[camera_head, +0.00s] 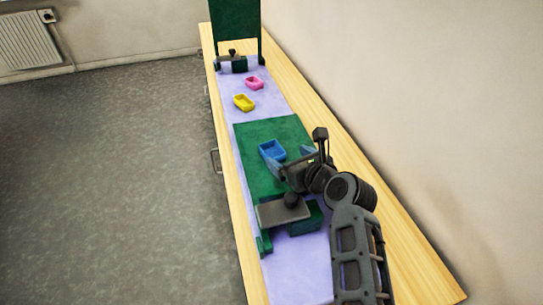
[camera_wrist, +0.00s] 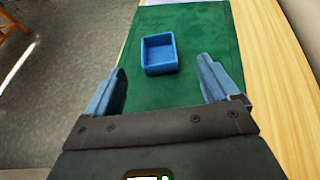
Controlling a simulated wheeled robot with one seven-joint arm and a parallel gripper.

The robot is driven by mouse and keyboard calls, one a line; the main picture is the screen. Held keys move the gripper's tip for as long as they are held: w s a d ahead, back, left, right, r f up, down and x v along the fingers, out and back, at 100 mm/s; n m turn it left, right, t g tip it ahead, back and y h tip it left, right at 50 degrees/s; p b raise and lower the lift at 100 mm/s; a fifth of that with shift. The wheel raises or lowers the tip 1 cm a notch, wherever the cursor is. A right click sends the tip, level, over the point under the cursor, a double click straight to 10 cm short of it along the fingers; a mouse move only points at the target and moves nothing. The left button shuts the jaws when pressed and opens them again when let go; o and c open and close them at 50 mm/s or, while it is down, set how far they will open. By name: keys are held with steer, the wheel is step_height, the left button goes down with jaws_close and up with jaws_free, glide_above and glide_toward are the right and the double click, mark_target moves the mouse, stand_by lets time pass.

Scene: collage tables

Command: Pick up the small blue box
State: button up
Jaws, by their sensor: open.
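The small blue box (camera_head: 271,150) is an open-topped rectangular tray sitting on a green board (camera_head: 275,132). In the wrist view the blue box (camera_wrist: 160,54) lies ahead of my gripper, a little above the middle of the picture, between the lines of the two fingers. My gripper (camera_head: 291,162) is open, with its blue-tipped fingers close to the box's near side in the head view. In the wrist view the fingers of my gripper (camera_wrist: 164,88) are wide apart with nothing between them. I see no contact with the box.
A yellow box (camera_head: 244,102) and a pink box (camera_head: 254,83) sit farther along the lilac runner (camera_head: 305,277) on the wooden table (camera_head: 240,252). A grey plate with a black knob (camera_head: 283,211) is at the board's near end. An upright green panel (camera_head: 235,20) stands at the far end. A wall runs along the right.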

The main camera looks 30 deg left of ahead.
steer(key=b, duration=0.2)
glide_toward(267, 146)
steer(key=shift+x, duration=2.2)
steer(key=c, duration=1)
